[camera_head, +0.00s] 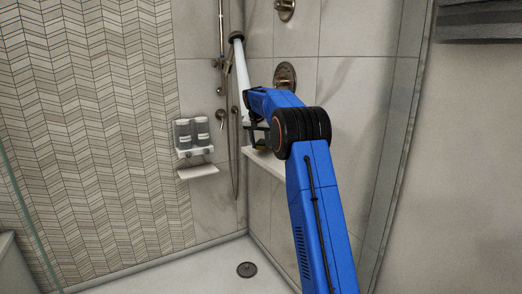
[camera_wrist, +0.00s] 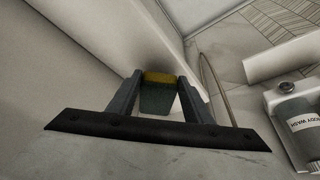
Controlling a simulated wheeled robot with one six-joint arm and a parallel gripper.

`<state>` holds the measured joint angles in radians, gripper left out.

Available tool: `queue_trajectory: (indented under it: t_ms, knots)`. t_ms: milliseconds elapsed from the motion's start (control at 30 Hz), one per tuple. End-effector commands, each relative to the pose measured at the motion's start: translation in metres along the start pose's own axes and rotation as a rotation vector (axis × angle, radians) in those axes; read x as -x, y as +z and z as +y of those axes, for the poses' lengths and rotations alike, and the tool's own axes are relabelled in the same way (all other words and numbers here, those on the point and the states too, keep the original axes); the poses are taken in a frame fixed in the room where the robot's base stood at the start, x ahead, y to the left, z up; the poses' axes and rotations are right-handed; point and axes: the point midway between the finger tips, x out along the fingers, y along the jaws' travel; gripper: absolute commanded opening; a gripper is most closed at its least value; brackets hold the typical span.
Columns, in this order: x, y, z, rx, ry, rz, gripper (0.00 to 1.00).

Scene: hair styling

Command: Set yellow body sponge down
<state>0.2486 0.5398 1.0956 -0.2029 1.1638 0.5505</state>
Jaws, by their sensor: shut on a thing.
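The yellow body sponge (camera_wrist: 158,98) sits between the two fingers of my gripper (camera_wrist: 160,82) in the wrist view. It shows a yellow strip at its far edge and a dark grey-green face towards the camera. The fingers press on its left and right sides. In the head view my gripper (camera_head: 256,136) is at the shower corner, just above a white ledge (camera_head: 268,164). A small bit of the sponge (camera_head: 262,146) shows there, mostly hidden by my gripper and arm. I cannot tell whether the sponge touches the ledge.
Bottles (camera_head: 192,132) stand in a wall holder left of my gripper; a body wash bottle (camera_wrist: 298,122) is at the right of the wrist view. A small white shelf (camera_head: 198,171) is below the holder. A shower hose (camera_head: 234,165) hangs close by. The floor around the drain (camera_head: 247,269) is clear.

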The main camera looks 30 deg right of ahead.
Motion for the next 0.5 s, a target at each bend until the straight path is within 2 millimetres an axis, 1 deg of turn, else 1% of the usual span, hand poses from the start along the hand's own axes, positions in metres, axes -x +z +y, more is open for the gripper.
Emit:
queue_trajectory:
  t_ms: [100,200,500]
  knots:
    - [-0.016,0.007,0.000,0.001,0.001,-0.002,0.28]
    - [-0.025,0.008,0.003,0.000,0.001,-0.001,0.28]
    - [-0.027,0.008,0.003,0.000,0.000,0.000,0.28]
